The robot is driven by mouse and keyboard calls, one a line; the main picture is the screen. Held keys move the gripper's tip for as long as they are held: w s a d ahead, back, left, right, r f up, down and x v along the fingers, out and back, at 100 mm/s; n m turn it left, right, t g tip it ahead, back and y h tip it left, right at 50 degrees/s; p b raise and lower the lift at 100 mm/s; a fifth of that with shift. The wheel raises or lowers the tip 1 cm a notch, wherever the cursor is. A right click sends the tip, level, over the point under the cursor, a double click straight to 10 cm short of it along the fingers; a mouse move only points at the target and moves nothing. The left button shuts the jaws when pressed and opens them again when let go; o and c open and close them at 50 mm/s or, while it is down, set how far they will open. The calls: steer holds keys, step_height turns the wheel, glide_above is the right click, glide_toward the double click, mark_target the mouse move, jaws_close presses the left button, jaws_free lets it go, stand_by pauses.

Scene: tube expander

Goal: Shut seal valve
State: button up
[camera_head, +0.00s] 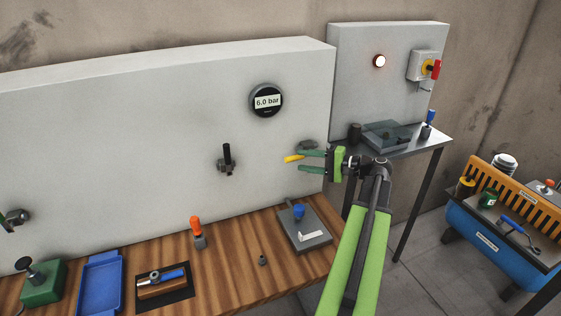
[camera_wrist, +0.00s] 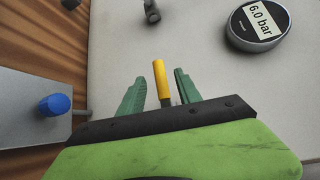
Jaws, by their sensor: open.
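A lever with a yellow handle (camera_head: 293,158) stands out from the right part of the big grey panel (camera_head: 120,140). It lies roughly level and points left. No label shows on it, so I cannot read whether it is the seal valve. My gripper (camera_head: 300,158) is open, with its green fingers above and below this handle. In the wrist view the yellow handle (camera_wrist: 160,78) lies between the two fingers (camera_wrist: 160,84), with a gap on each side, and its tip reaches past the fingertips. The lever's pivot is hidden behind my gripper.
A round gauge (camera_head: 266,101) reading 6.0 bar is up and left of my gripper. A black-handled lever (camera_head: 226,156) points up, further left. Below is a wooden bench (camera_head: 225,260) with a grey plate (camera_head: 318,238) bearing a blue knob (camera_head: 299,211). A side table (camera_head: 408,149) stands right.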

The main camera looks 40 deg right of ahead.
steer(key=b+x, duration=0.1)
steer(key=x, duration=0.7)
steer(key=shift+w+a+f, duration=0.1)
steer(key=shift+w+a, duration=0.05)
steer(key=shift+w, duration=0.2)
jaws_close()
stand_by(0.8)
